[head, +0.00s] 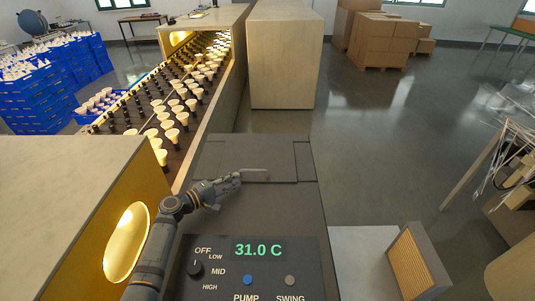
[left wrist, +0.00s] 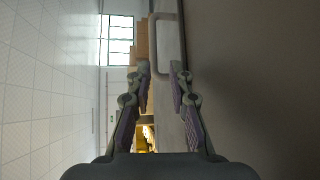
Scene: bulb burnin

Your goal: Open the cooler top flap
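The cooler (head: 222,222) is a dark grey box in front of me, with a front panel reading 31.0 C. Its top flap (head: 235,153) lies flat on top and looks shut. A thin light handle (head: 255,172) runs along the flap's near part. My left gripper (head: 230,181) is low over the cooler top, just left of the handle. In the left wrist view the fingers of my left gripper (left wrist: 160,68) are apart and empty, and the U-shaped handle (left wrist: 157,45) is just beyond the fingertips. Contact cannot be told. My right gripper is out of view.
A conveyor (head: 180,100) with rows of lit bulbs runs behind the cooler's left. A pale cabinet (head: 60,200) with a glowing opening stands close on the left. A framed filter-like panel (head: 418,265) is at the front right. The floor (head: 390,150) to the right is open.

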